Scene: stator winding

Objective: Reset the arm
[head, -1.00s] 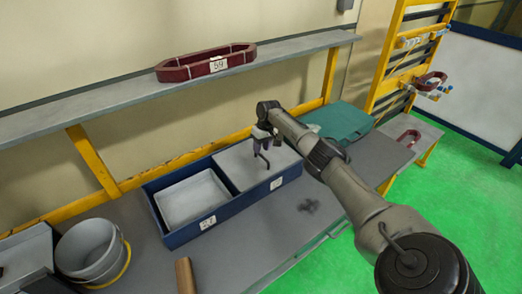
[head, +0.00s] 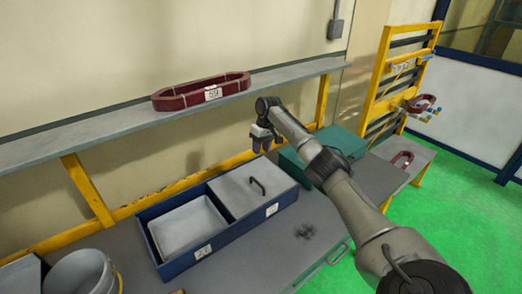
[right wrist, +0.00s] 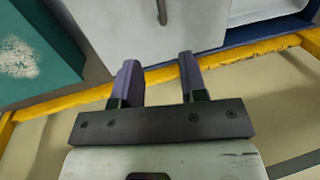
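My right gripper (head: 263,145) is raised above the back edge of a blue two-part box on the bench. In the right wrist view its two purple fingers (right wrist: 158,68) stand apart with nothing between them, so it is open and empty. The grey lid (head: 240,193) with a dark handle (head: 257,186) lies over the box's right compartment. The handle also shows at the top of the right wrist view (right wrist: 162,10), clear of the fingers. My left gripper is not in view.
The blue box (head: 208,252) has an open left compartment with a pale tray (head: 186,232). A teal case (head: 290,165) stands right of it. A shelf (head: 110,125) above holds a dark red coil ring (head: 200,92). A bucket (head: 80,275) stands at lower left. A yellow rack (head: 375,85) is at right.

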